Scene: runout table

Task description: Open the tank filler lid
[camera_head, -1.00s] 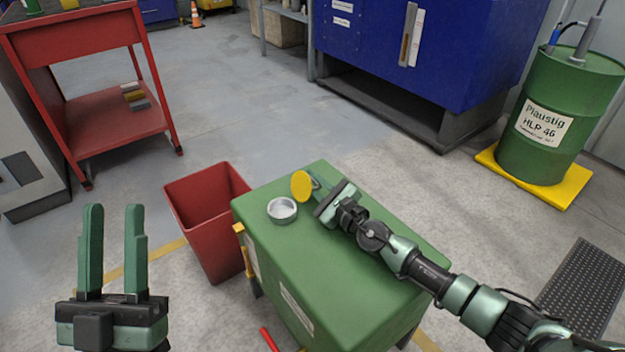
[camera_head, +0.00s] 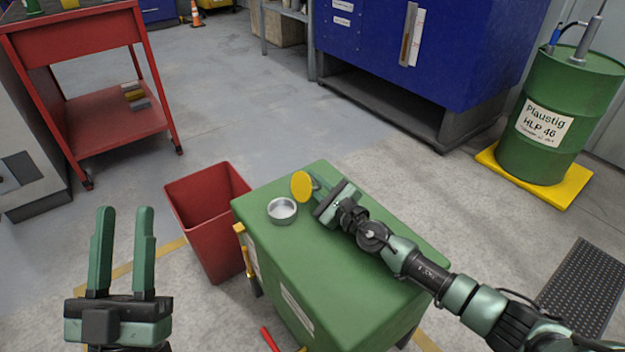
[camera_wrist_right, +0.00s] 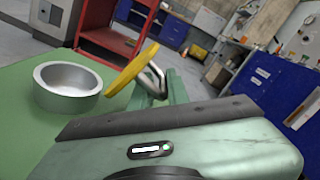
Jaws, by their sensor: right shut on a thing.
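The green tank (camera_head: 345,255) stands in the middle of the head view. The round metal filler neck (camera_head: 282,211) sits on its top and looks uncovered. It also shows in the right wrist view (camera_wrist_right: 68,88). The yellow round lid (camera_head: 301,186) stands tilted up on edge beside the neck, and in the right wrist view (camera_wrist_right: 132,70) it rises in front of my fingers. My right gripper (camera_head: 320,188) is shut on the lid; the exact grip is partly hidden. My left gripper (camera_head: 122,250) is open and empty, left of the tank.
A red bin (camera_head: 207,215) stands close to the tank's left side. A yellow handle (camera_head: 247,258) is on the tank's side. A red trolley (camera_head: 110,128), a blue cabinet (camera_head: 450,50) and a green drum (camera_head: 555,120) stand farther off. The floor behind the tank is clear.

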